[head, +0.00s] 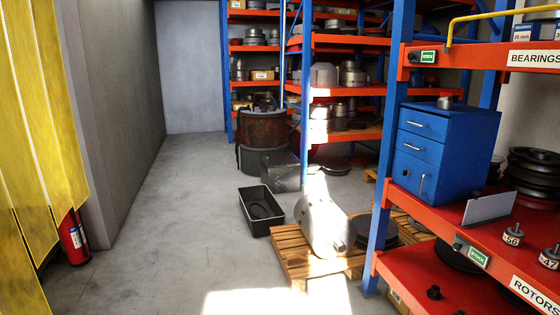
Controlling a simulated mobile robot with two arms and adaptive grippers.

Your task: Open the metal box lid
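No thing in the head view is plainly the metal box with a lid. A dark grey box-like piece (282,170) sits on the floor in front of a rusty drum (262,128); I cannot tell whether it has a lid. A blue cabinet (428,150) with drawers and a handled lower front stands on the right-hand red shelf, its fronts apparently shut. A small metal part (444,102) is on its top. Neither of my grippers is in view.
A black open tray (262,226) lies on the floor. A wooden pallet (290,250) carries a grey motor-like casing (325,229). Orange-red shelving (385,195) fills the right. Yellow strips (40,130) and a fire extinguisher (73,240) are at left. The left floor is clear.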

